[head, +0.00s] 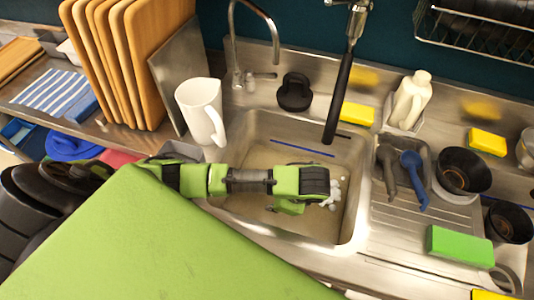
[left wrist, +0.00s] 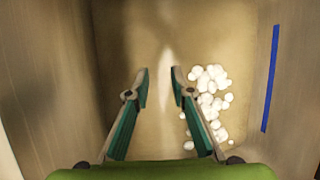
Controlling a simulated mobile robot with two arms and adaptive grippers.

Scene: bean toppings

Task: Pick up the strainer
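I cannot clearly make out a strainer in either view. A black round object (head: 295,92) on the ledge behind the sink and a dark bowl-shaped piece (head: 462,170) on the right have shapes too unclear to name. My left gripper (head: 290,205) is over the sink basin (head: 240,133), pointing down. In the left wrist view its two fingers (left wrist: 160,72) are apart with nothing between them. Several white beans (left wrist: 208,95) lie on the basin floor just right of the fingers. They show partly beside the gripper in the head view (head: 334,194). My right gripper is out of view.
A black spray hose (head: 338,100) and a tap (head: 240,45) stand at the sink's back. A white jug (head: 203,110) and wooden boards (head: 130,60) are left. Utensils (head: 410,175), a green sponge (head: 460,246) and yellow sponges (head: 487,141) crowd the right side.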

